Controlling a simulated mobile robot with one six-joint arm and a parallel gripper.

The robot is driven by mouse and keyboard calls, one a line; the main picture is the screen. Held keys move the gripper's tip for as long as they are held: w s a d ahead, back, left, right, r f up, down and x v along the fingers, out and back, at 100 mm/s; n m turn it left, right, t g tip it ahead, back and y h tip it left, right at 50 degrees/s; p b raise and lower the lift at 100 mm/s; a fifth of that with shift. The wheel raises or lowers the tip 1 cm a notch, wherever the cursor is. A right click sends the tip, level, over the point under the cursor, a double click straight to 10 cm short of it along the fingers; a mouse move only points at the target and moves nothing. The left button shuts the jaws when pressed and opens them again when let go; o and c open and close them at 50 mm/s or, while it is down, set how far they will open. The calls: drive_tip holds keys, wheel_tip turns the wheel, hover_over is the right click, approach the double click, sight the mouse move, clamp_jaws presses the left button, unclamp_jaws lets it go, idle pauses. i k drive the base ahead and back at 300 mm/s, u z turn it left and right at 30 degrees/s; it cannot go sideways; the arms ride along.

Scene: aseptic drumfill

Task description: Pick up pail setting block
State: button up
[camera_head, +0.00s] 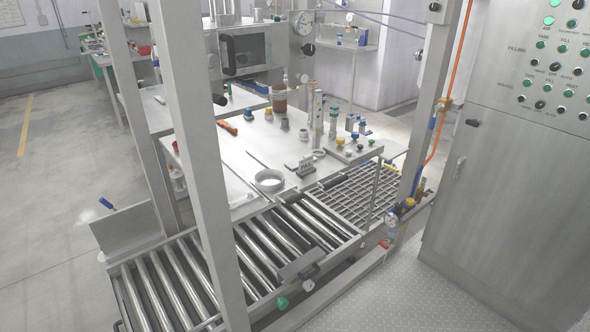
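A small grey stepped block (305,167) stands on the steel worktable, close to its front edge above the rollers. It may be the pail setting block, but the picture is too small to be sure. A round, open white ring or shallow pan (269,181) sits to its left on the table. A thin rod (263,160) lies between them and the table's back part. My gripper does not show in this view.
The roller conveyor (180,287) runs along the table's front. A steel post (190,130) crosses the view at left. Small fittings and a brown jar (279,98) crowd the table's rear. A control cabinet (510,150) stands at right. Floor plate (400,290) in front is clear.

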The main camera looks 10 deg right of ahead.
sight(334, 109)
drive_tip(key=z, duration=0.85)
drive_tip(key=i, duration=1.3)
drive_tip(key=u, duration=0.8)
